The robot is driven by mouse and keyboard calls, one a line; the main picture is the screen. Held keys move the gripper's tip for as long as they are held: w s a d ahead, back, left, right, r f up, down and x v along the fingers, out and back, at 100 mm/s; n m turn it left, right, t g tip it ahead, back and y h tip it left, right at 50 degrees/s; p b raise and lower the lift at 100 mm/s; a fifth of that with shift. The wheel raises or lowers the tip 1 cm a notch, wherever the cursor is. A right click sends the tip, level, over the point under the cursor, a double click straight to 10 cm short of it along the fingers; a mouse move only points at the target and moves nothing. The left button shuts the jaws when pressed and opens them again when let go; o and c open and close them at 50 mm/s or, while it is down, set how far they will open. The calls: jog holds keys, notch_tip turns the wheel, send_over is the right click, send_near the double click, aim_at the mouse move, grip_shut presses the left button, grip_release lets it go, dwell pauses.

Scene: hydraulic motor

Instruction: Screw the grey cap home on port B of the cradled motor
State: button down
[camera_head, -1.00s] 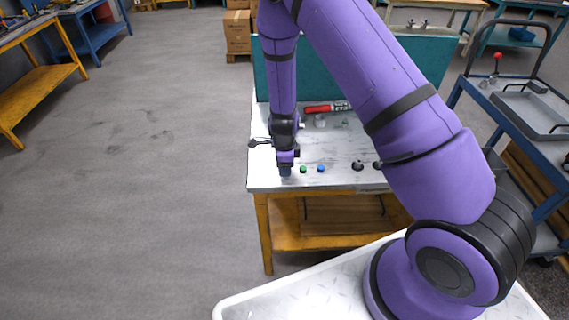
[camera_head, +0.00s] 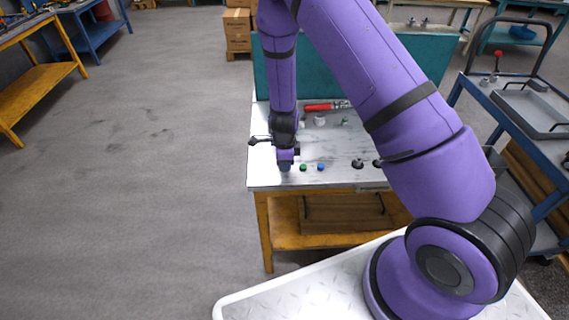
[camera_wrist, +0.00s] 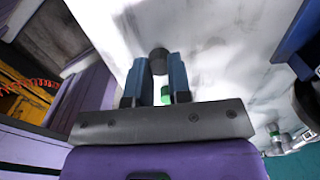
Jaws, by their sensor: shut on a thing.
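My gripper (camera_head: 286,168) points down at the near left part of the white bench top. In the wrist view its two blue fingers (camera_wrist: 159,75) are shut on a small dark grey round piece, seemingly the grey cap (camera_wrist: 158,56). The cap is hidden in the head view, and I cannot tell whether it touches the bench. A green cap (camera_head: 303,168) and a blue cap (camera_head: 320,167) stand just right of my gripper. I cannot make out the cradled motor or port B with certainty.
Two dark round parts (camera_head: 357,163) stand farther right. A red tool (camera_head: 320,107) and small grey fittings (camera_head: 320,120) lie at the back, before a teal panel (camera_head: 415,58). A blue cart (camera_head: 520,108) stands right of the bench. Floor to the left is free.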

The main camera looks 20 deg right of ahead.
jog(key=shift+r, duration=2.95)
jog(key=c, duration=1.9)
grip_release()
jog(key=shift+r, duration=0.1)
